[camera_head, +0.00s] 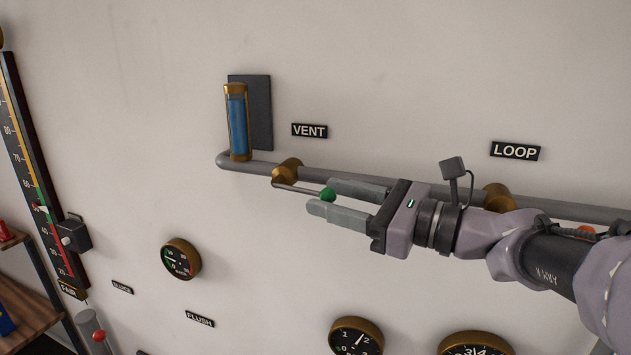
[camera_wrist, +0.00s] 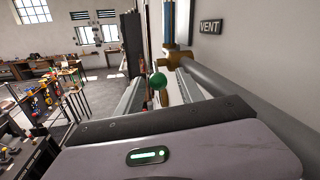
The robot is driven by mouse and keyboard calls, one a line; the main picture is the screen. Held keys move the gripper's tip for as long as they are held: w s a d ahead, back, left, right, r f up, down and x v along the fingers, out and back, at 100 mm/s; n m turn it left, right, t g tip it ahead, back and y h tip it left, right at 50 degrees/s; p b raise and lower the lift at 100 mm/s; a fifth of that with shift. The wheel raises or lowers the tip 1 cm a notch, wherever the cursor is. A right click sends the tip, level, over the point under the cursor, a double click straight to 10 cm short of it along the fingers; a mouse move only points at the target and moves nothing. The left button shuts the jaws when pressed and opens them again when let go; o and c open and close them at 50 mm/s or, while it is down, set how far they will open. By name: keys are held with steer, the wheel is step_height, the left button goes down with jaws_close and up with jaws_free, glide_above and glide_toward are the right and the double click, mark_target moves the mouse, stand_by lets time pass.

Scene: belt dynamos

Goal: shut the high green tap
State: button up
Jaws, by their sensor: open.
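The high green tap has a green ball knob (camera_head: 327,194) on a thin lever that runs left to a brass valve body (camera_head: 287,171) on the grey pipe, below the VENT label. The lever lies nearly along the pipe, sloping slightly down to the right. My gripper (camera_head: 322,197) is open, its two fingers pointing left, one above and one below the knob. In the wrist view the green knob (camera_wrist: 158,81) sits between the fingers, with the brass body behind it. I cannot tell whether a finger touches the knob.
The grey pipe (camera_head: 390,185) runs along the wall right behind my gripper. A blue-filled sight glass (camera_head: 238,122) stands at its left end. A second brass fitting (camera_head: 499,197) is below the LOOP label (camera_head: 515,151). Gauges (camera_head: 181,259) hang lower; the wall above is clear.

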mark_target(312, 192)
steer(key=x, duration=0.3)
steer(key=shift+a+r+p, duration=0.1)
steer(key=shift+a+p, duration=0.25)
steer(key=shift+a, duration=0.05)
steer(key=shift+w+a, duration=0.25)
steer(key=shift+w, duration=0.05)
steer(key=shift+d, duration=0.1)
steer(key=shift+d, duration=0.1)
jaws_close()
stand_by(0.6)
